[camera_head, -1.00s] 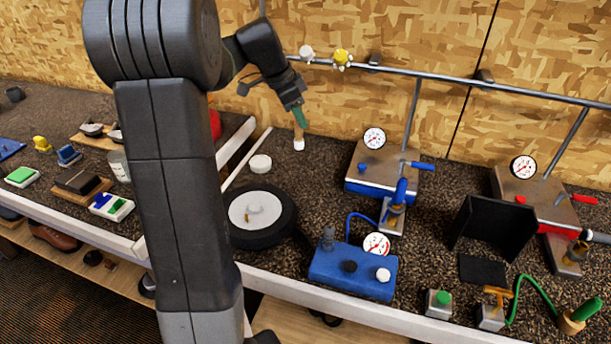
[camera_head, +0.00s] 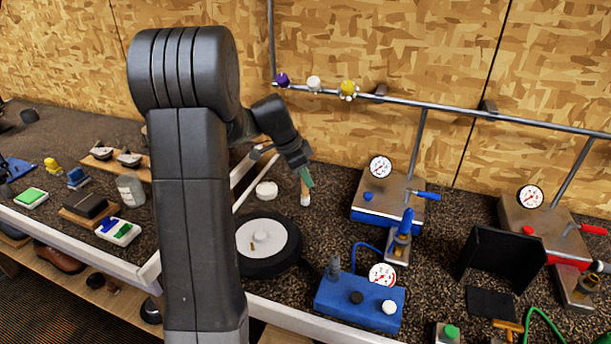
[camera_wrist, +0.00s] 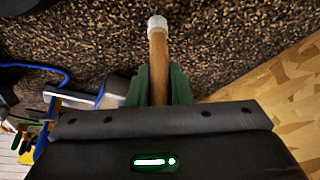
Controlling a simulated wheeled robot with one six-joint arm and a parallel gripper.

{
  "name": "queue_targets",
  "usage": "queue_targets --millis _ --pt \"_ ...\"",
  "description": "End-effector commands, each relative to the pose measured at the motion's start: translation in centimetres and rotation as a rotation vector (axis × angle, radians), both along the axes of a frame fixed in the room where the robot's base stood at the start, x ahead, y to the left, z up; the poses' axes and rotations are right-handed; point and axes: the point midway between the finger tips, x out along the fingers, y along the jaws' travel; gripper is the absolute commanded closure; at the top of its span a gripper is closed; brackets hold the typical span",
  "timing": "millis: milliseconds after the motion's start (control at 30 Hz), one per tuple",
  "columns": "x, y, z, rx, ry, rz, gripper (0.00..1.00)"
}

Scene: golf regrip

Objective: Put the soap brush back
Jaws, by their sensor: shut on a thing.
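The soap brush has a wooden handle and a white tip. In the head view its tip (camera_head: 305,200) hangs downward over the dark speckled bench, just right of a round white disc-shaped thing (camera_head: 266,190). My gripper (camera_head: 306,178) is shut on the handle with its green fingers. In the wrist view the brush handle (camera_wrist: 158,65) stands out between the green fingers of my gripper (camera_wrist: 160,85), white tip farthest away. I cannot tell whether the tip touches the bench.
A black wheel (camera_head: 266,262) with a pale hub lies in front of the brush. A metal stand with a blue base and gauge (camera_head: 386,200) stands to the right. A blue gauge box (camera_head: 358,302) is nearer the front. A pipe rail (camera_head: 440,116) runs along the wooden wall behind.

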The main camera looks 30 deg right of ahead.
Motion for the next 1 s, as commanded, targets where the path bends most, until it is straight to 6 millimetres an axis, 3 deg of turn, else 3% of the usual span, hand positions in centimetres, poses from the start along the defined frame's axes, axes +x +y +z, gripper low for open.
queue_targets --millis 33,67,167,567,1000 --pt "0.0 0.0 -0.3 0.000 0.000 0.000 1.00" --pt "0.0 0.0 -0.3 0.000 0.000 0.000 0.80" --pt "0.0 0.0 -0.2 0.000 0.000 0.000 0.60" --pt "0.0 0.0 0.4 0.000 -0.001 0.000 0.60" --pt "1.0 3.3 8.4 -0.002 -0.003 0.002 0.60"
